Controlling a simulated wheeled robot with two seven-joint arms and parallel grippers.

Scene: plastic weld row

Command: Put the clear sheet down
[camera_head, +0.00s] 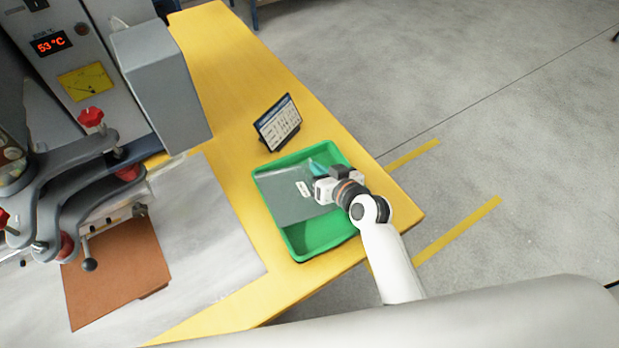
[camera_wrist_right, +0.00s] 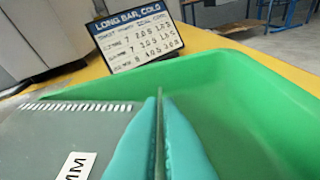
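The clear sheet (camera_head: 283,196) looks grey and see-through, with a white label, and overlaps the green tray (camera_head: 305,250) at its left part. It also shows at the left of the right wrist view (camera_wrist_right: 50,130), with a row of white marks along its far edge. My right gripper (camera_head: 318,168) is at the sheet's right side, over the tray. Its teal fingertips (camera_wrist_right: 160,130) are closed together with a thin edge between them, which appears to be the sheet's. Whether the sheet touches the tray floor cannot be told. My left gripper is out of view.
A small sign (camera_head: 278,122) stands on the yellow table (camera_head: 215,60) behind the tray. At left is a grey machine (camera_head: 160,80) with red-knobbed clamps (camera_head: 90,117) and a brown board (camera_head: 115,275) below. The tray's right part is bare.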

